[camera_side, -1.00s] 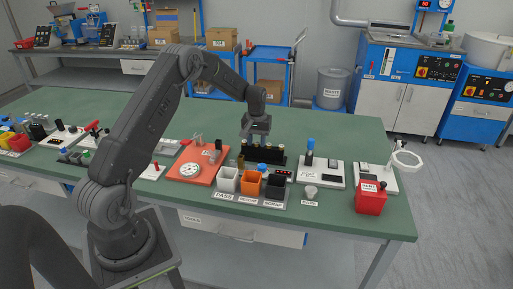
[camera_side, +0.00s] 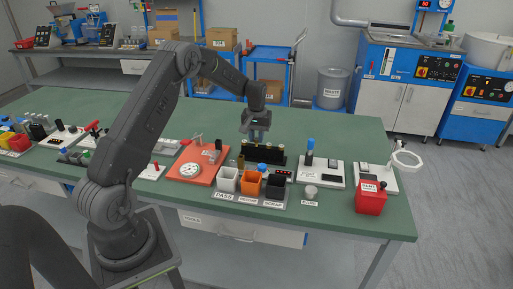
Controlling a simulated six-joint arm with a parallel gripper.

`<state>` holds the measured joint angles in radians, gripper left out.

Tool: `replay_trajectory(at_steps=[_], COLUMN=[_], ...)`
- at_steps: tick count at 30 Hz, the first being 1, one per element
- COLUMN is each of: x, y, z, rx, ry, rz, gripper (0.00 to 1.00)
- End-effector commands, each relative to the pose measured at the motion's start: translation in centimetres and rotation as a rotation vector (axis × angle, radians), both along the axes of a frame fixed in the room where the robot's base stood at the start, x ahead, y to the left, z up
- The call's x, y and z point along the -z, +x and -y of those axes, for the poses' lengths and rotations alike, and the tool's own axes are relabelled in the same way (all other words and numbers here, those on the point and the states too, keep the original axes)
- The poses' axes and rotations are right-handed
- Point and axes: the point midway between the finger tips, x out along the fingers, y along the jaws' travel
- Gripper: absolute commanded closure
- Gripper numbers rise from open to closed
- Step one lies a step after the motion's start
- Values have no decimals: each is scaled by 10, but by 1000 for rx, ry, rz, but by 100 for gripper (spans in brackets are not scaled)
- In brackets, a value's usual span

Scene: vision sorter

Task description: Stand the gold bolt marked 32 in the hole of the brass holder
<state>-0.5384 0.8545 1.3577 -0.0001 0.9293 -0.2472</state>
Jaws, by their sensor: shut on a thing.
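My gripper (camera_side: 257,138) is above the black rack (camera_side: 264,158), near its left part. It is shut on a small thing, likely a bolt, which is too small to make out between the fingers. Several bolts with pale gold tops stand in a row in the rack. Their markings cannot be read at this size. A small brownish, brass-coloured piece (camera_side: 240,161) stands just left of the rack; I cannot tell whether it is the brass holder, and no hole is visible in it.
White, orange (camera_side: 250,184) and black bins stand in front of the rack. An orange board with a white disc (camera_side: 190,170) is to the left. A white plate with a blue-capped post (camera_side: 310,152) and a red box (camera_side: 371,199) are to the right. The green table behind is clear.

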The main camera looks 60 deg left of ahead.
Motion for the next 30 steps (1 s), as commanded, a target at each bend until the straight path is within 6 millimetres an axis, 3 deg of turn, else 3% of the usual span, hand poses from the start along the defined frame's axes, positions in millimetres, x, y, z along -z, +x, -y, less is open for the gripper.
replay_trajectory(at_steps=[30], x=[-45], y=[0], z=[0], rx=[0], ry=[0], rz=[0], gripper=[97])
